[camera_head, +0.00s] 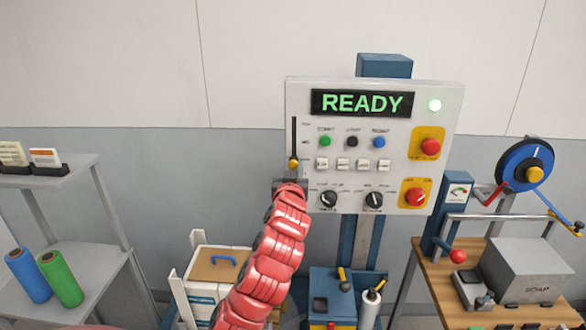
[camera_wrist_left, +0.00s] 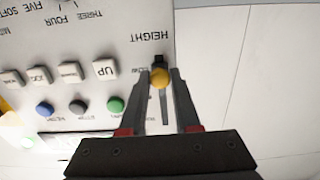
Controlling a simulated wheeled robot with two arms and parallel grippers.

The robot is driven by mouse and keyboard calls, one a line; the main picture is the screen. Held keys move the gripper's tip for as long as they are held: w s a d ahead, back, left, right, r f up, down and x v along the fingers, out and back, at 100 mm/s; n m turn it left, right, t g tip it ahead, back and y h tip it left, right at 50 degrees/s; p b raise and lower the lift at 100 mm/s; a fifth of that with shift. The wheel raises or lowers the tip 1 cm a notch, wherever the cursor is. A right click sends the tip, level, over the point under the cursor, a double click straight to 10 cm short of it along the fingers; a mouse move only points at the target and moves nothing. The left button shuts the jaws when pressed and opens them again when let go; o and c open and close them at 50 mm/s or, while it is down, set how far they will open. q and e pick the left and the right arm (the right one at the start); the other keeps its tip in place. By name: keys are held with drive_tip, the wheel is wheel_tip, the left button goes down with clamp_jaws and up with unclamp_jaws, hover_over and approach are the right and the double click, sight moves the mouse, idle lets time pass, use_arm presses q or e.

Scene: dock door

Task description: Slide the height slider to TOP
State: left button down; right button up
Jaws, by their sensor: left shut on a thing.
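The height slider's yellow knob (camera_head: 293,164) sits at the low end of its dark vertical slot (camera_head: 294,135), on the left edge of the white control panel (camera_head: 312,184). The slot runs clear above the knob. My left gripper (camera_head: 290,180) reaches up from below and is at the knob. In the left wrist view, which shows the panel upside down, the yellow knob (camera_wrist_left: 159,79) is between the two dark fingers, near the HEIGHT label (camera_wrist_left: 150,37). The gripper is shut on the knob. My right gripper is not in view.
The panel display (camera_head: 361,103) reads READY, with a lit green lamp (camera_head: 435,105). Buttons and dark dials lie right of the slider, with two red knobs on yellow plates. A grey shelf (camera_head: 60,180) stands at left and a wooden bench (camera_head: 470,258) at right.

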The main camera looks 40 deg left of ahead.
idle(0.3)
use_arm(q)
drive_tip(key=b, duration=0.2)
approach(294, 123)
drive_tip(key=x, duration=0.5)
drive_tip(key=shift+a+r, duration=0.1)
drive_tip(key=shift+r, duration=0.15)
drive_tip(key=c, duration=0.6)
unclamp_jaws()
drive_tip(key=shift+f, duration=0.1)
drive_tip(key=shift+f, duration=0.1)
